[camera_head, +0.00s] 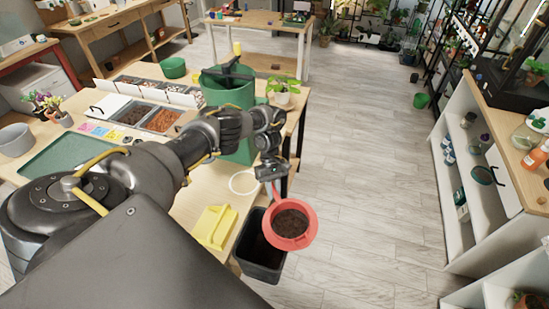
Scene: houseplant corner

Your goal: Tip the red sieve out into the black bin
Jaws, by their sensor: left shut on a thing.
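The sieve is round and holds dark brown soil (290,224). It looks roughly level, with its open top facing the camera. The black bin (262,266) stands below, beside the near right edge of the table, and the sieve covers part of its opening in the picture. How high the sieve is above the bin is hard to tell. My right gripper is not in view.
A yellow dustpan-like piece (214,227) lies on the wooden table near the bin. A large green container (232,92) stands behind my left wrist, near a small potted plant (282,92). A white shelf (468,180) stands at the right. The floor (370,180) between is clear.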

